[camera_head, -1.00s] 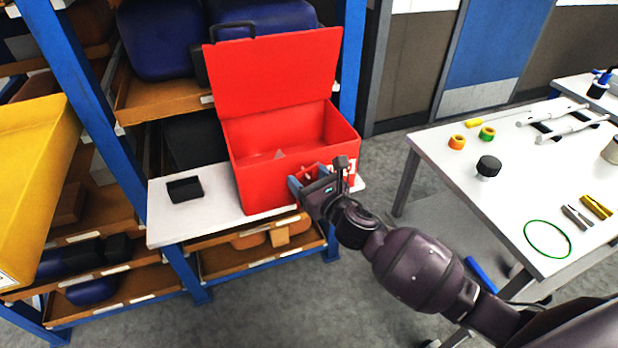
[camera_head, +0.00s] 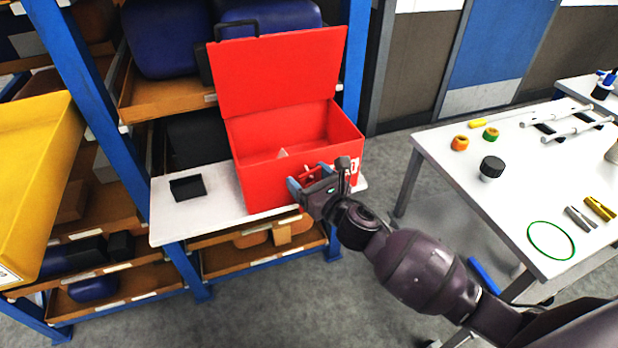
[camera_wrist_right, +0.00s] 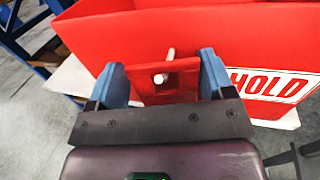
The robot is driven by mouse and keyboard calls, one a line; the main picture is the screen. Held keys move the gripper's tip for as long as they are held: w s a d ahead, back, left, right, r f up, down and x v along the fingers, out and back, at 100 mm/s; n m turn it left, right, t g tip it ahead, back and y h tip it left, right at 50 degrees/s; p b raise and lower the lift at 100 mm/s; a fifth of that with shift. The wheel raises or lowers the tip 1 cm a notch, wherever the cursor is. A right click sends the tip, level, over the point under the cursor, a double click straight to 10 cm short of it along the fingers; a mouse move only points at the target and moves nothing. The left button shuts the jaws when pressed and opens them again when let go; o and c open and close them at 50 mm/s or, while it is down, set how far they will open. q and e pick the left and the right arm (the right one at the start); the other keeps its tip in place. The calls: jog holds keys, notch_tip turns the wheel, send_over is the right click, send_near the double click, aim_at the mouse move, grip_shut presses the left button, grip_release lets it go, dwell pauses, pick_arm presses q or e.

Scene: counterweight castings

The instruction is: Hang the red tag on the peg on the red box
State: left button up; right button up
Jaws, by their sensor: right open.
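The red box (camera_head: 257,187) stands with its lid raised on a white shelf board. In the right wrist view, its front wall (camera_wrist_right: 240,42) carries a label reading HOLD. A pale peg (camera_wrist_right: 170,55) sticks out of this wall. The red tag (camera_wrist_right: 180,88) is upright at the wall, and the peg's end shows at its hole, so the peg appears to pass through it. My right gripper (camera_wrist_right: 163,84) is open, with its blue fingers on either side of the tag. In the head view, the right gripper (camera_head: 309,178) is at the box's front. My left gripper is not in view.
A small black tray (camera_head: 187,188) sits on the white board (camera_head: 215,215) left of the box. A white table (camera_head: 470,190) with rings, a black-capped jar and tools stands right. A yellow bin (camera_head: 30,190) is at far left. Grey floor lies between shelf and table.

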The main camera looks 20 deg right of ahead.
jog(key=shift+s+d+f, duration=0.25)
jog(key=shift+d, duration=0.3)
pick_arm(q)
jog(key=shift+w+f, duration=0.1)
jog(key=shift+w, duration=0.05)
pick_arm(e)
jog(key=v, duration=1)
jog(key=shift+a+r, duration=0.2)
jog(key=shift+a, duration=0.15)
jog(key=shift+s, duration=0.1)
